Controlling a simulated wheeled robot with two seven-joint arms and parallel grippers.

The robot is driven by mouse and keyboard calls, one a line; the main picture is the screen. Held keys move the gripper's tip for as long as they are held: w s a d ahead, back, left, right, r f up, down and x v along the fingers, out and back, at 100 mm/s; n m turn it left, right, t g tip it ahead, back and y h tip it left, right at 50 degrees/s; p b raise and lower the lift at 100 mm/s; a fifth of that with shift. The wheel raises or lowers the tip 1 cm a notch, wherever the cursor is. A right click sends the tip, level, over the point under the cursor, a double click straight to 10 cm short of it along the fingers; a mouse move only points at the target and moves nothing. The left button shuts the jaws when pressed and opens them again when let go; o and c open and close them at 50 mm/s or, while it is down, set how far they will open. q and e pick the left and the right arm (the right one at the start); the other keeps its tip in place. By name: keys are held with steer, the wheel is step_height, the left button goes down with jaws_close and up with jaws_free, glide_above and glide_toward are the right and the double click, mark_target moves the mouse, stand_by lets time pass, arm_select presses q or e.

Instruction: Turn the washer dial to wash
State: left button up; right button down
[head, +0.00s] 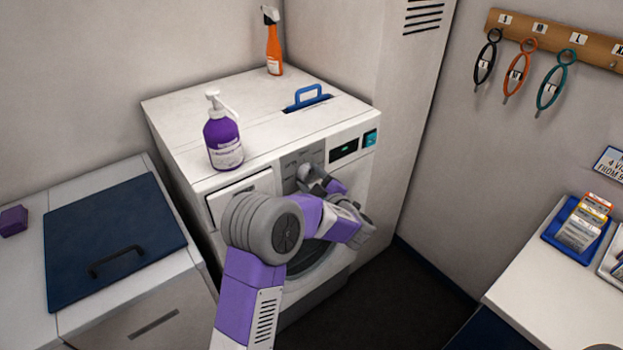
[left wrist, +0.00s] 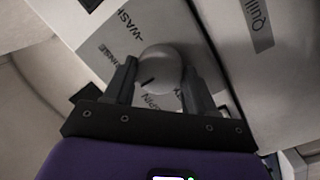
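The washer (head: 184,137) stands against the back wall, its front partly hidden by my left arm. Its round grey dial (left wrist: 163,62) shows in the left wrist view with a dark pointer mark toward the lower left. WASH (left wrist: 126,22) is printed up and left of the dial, RINSE (left wrist: 101,54) to its left and SPIN (left wrist: 158,101) below; another label is mostly covered. My left gripper (head: 309,174) is at the control panel, its fingers on both sides of the dial, appearing to touch it. The left wrist view shows this gripper (left wrist: 160,75) too. My right gripper is out of view.
A purple pump bottle (head: 223,140), a blue handle (head: 307,97) and an orange spray bottle (head: 273,45) are on the washer top. A counter with a dark blue lid (head: 115,235) is at left. A white table (head: 540,275) stands at right, with dark open floor between.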

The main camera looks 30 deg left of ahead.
arm_select(q)
steer(key=c, duration=0.4)
steer(key=shift+r+m+p, duration=0.2)
steer(key=shift+m+p, duration=0.4)
steer(key=shift+p, duration=0.3)
steer(key=shift+c, duration=0.2)
steer(key=m+g+p, duration=0.1)
steer(key=m+p, duration=0.4)
steer(key=p, duration=0.2)
steer(key=m+p, duration=0.6)
steer(key=p, duration=0.2)
steer(key=shift+d+r+g+h, duration=0.1)
steer(key=shift+r+g+h, duration=0.05)
steer(key=shift+g+h, duration=0.2)
steer(key=shift+w+m+g+p, duration=0.1)
steer(key=shift+m+g+p, duration=0.15)
steer(key=shift+m+p, duration=1.3)
steer(key=shift+m, duration=0.55)
steer(key=shift+f+g, duration=0.2)
steer(key=shift+g, duration=0.1)
steer(key=o, duration=1)
steer(key=shift+o, duration=0.2)
